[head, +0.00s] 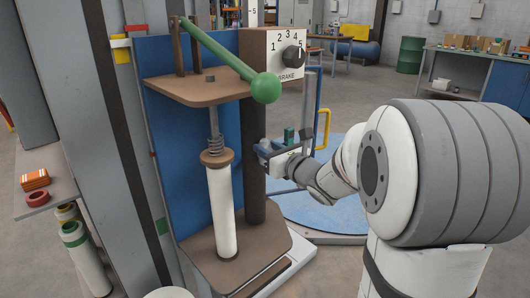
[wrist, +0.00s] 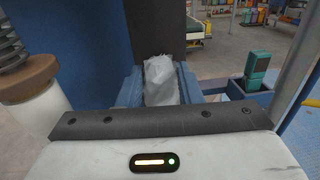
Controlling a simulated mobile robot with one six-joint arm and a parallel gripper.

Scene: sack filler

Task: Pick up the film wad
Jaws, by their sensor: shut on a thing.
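The film wad (wrist: 161,82) is a crumpled, whitish, translucent lump in the middle of the wrist view. My gripper (wrist: 160,76) is shut on it, with a blue finger on each side of the wad. In the head view my gripper (head: 270,151) is held in the air just right of the dark post, behind and to the right of the white film roll. The wad is too small there to make out clearly. Its lower part is hidden behind the gripper body in the wrist view.
The white film roll (head: 222,212) stands upright on a brown base, under a brown shelf (head: 198,90). A green-knobbed lever (head: 265,88) and a brake dial box (head: 286,55) are above. A blue round platform (head: 320,208) lies behind my arm. A yellow handle (head: 322,128) is nearby.

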